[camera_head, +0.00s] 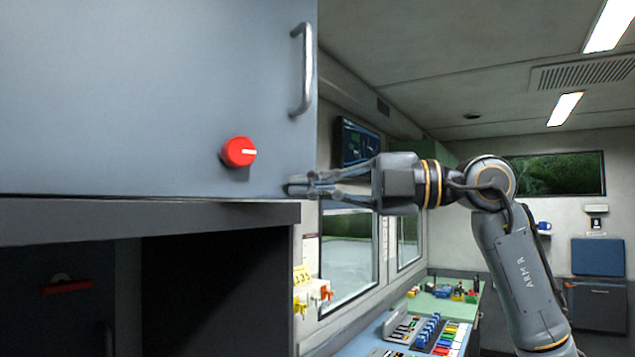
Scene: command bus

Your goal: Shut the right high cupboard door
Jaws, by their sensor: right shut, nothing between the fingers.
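A large blue-grey cupboard door (130,90) fills the upper left of the head view. It has a metal bar handle (303,70) near its right edge and a red knob (239,152) lower down. I cannot tell from this view whether the door is fully closed. My right gripper (297,187) comes in from the right. Its fingers are shut and empty, and their tips are at the door's lower right corner, below the handle. I cannot tell whether they touch the door. My left gripper is out of view.
Below the door is a dark open compartment (215,285) under a grey ledge (130,220). A console with coloured keys (440,335) and a green worktop (440,300) stand along the window wall. A wall screen (357,143) hangs behind my gripper. The aisle at right looks free.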

